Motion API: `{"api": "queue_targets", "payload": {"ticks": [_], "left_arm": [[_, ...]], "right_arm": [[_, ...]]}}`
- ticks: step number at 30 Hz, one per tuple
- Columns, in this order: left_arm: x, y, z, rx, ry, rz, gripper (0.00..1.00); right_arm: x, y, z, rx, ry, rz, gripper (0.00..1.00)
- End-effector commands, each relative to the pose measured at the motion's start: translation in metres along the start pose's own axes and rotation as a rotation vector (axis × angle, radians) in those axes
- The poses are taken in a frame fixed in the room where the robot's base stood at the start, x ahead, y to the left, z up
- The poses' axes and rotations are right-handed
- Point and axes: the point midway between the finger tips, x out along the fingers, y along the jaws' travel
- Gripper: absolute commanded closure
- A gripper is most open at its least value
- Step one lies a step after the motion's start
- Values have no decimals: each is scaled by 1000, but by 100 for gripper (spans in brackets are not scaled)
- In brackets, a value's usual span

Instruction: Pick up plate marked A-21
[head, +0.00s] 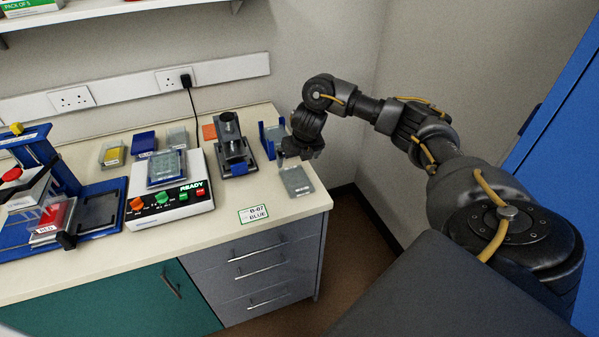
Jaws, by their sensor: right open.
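No marking A-21 can be read on any plate at this size. A pale grey plate (297,181) lies flat near the bench's right end, with a small light label at its front. My right gripper (298,159) is open, just behind and above this plate, pointing down; whether it touches cannot be told. A clear plate (166,167) sits on the white device with the READY display. Other plates are a yellow one (113,155), a dark blue one (145,141), a clear one (177,137) and a red one (52,221). My left gripper is out of view.
The white device (200,208) has coloured knobs. A dark stand (234,158) and a blue holder (268,139) stand left of my right gripper. A card reading B-07 BLUE (253,214) lies at the front edge. A blue-framed rig (45,165) fills the left end.

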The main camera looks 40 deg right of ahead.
Motion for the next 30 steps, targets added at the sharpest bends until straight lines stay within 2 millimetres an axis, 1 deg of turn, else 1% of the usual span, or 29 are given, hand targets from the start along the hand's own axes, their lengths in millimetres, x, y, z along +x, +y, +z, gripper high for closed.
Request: {"api": "queue_targets", "payload": {"ticks": [1, 4, 7, 13, 17, 19, 24, 30], "left_arm": [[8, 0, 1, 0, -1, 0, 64], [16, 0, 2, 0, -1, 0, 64], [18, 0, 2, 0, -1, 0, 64], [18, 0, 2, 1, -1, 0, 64], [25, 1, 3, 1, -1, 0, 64], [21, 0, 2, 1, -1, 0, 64], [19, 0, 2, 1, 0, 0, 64], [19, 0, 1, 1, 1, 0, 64]], "right_arm": [[14, 1, -4, 4, 7, 1, 0], [28, 2, -3, 2, 3, 3, 0], [34, 1, -2, 2, 2, 2, 0], [37, 2, -1, 2, 3, 2, 0], [54, 5, -5, 3, 7, 3, 0], [62, 7, -5, 3, 8, 2, 0], [82, 7, -4, 3, 5, 2, 0], [87, 7, -3, 2, 3, 2, 0]]}}
